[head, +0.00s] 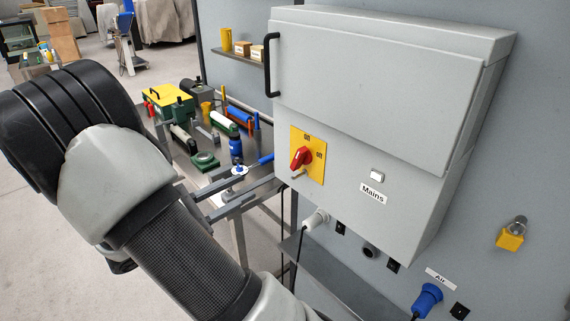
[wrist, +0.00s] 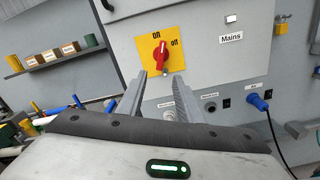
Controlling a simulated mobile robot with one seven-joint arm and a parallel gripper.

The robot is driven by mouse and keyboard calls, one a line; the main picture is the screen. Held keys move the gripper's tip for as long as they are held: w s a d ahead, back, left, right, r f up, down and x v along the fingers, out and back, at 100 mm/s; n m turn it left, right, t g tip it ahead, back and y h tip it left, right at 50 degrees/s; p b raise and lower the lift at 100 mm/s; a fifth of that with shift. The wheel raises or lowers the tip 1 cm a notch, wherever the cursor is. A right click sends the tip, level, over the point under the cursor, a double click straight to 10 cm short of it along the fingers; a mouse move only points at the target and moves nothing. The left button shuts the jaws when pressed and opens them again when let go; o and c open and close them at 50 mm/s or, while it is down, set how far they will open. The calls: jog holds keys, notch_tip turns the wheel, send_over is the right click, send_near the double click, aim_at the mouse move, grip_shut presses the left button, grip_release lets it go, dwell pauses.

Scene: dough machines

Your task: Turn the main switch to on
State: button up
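The main switch is a red rotary knob (head: 300,158) on a yellow plate (head: 318,165), fixed to the front of the grey Mains cabinet (head: 370,90). The plate carries an ON mark at the top and an off mark to the upper right. The knob (wrist: 160,53) stands nearly upright in the wrist view; I cannot tell exactly which mark it points to. My gripper (head: 278,172) is open and empty, just left of the switch in the head view. In the wrist view its fingertips (wrist: 160,76) are spread below the knob, apart from it.
A white button and the Mains label (head: 373,193) are right of the switch. A white plug (head: 316,218) with a cable sits below the cabinet, and a blue Air connector (head: 427,299) lower right. A tool-covered bench (head: 205,160) stands behind my gripper. The cabinet's black handle (head: 273,65) sticks out.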

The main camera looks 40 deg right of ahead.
aim_at(294, 162)
jog(key=d, duration=0.5)
jog(key=d+p, duration=0.1)
jog(key=d, duration=0.5)
jog(key=w+d, duration=0.1)
jog(key=d, duration=0.4)
jog(key=shift+w+d, duration=0.1)
jog(key=shift+d, duration=0.1)
